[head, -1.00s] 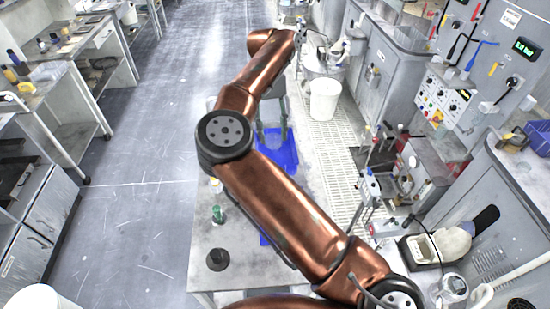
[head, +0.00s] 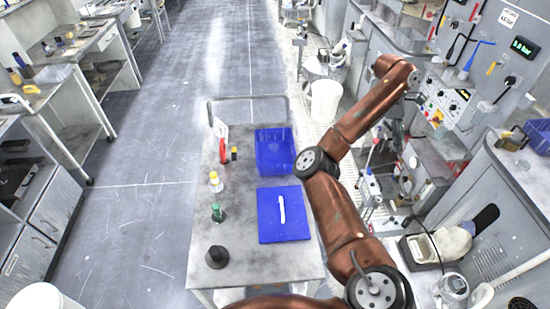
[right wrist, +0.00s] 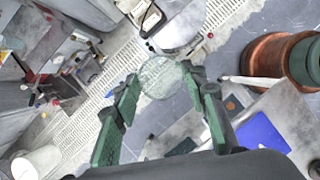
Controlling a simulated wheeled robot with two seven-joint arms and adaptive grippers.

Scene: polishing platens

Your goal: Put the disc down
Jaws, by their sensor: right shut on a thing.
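The disc (right wrist: 160,80) is round, pale and speckled. In the right wrist view it sits between the green fingertips of my right gripper (right wrist: 160,74), which is shut on it, with floor and equipment beyond. In the head view my right arm reaches up past the right side of the cart, and its hand and the disc are hard to make out beside the machines. My left gripper is not in view.
The grey cart (head: 240,268) holds a blue tray (head: 290,168), a blue mat (head: 270,228) with a white stick (head: 282,209), small bottles and a black knob-like thing (head: 217,257). A white bucket (head: 325,101) stands beyond. Machines line the right side.

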